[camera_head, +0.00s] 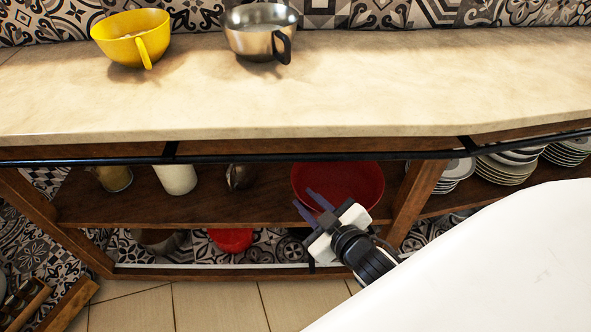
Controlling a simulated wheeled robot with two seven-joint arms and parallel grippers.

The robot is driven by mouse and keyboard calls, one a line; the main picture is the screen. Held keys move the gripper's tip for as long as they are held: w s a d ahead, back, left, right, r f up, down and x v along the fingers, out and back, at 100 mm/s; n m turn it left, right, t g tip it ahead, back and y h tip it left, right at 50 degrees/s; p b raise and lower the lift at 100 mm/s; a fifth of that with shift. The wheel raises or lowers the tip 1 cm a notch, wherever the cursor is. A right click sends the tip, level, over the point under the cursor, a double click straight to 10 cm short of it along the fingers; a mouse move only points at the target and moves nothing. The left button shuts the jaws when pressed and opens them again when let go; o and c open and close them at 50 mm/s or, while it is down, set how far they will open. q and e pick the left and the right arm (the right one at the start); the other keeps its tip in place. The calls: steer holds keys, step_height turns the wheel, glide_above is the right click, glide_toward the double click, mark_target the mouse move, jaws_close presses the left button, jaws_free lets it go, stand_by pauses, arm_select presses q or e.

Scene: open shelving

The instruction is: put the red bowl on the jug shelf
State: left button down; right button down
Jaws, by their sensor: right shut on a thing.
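The red bowl (350,181) is in the upper open bay under the counter, at its right end beside the wooden upright. My right gripper (309,204) reaches in from the lower right and is shut on the bowl at its near left side. The fingers cover a little of the bowl. I cannot tell whether its base touches the shelf board (215,208). Left of it on the same shelf stand a dark metallic vessel (240,177), a white container (177,178) and a yellowish jar (113,178); the counter hides their tops. My left gripper is not in view.
A yellow cup (131,38) and a steel cup (260,32) stand on the counter (340,95). A dark rail (270,158) runs along its front. Plates (505,168) are stacked right of the upright (415,200). Another red vessel (231,240) sits on the lower shelf.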

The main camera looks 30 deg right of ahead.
mark_target(304, 164)
steer(key=w+d+b, duration=0.2)
steer(key=w+d, duration=0.6)
steer(key=w, duration=0.5)
steer(key=f, duration=0.2)
steer(key=f+b, duration=0.1)
steer(key=f, duration=0.1)
steer(key=f+b, duration=0.1)
steer(key=f, duration=0.2)
steer(key=shift+s+a, duration=0.1)
steer(key=shift+a, duration=0.15)
steer(key=shift+d+f+b, duration=0.1)
steer(key=shift+b, duration=0.25)
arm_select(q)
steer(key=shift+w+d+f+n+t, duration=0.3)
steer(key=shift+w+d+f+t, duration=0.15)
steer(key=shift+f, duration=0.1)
arm_select(e)
steer(key=c, duration=1.5)
jaws_free()
steer(key=shift+c, duration=0.2)
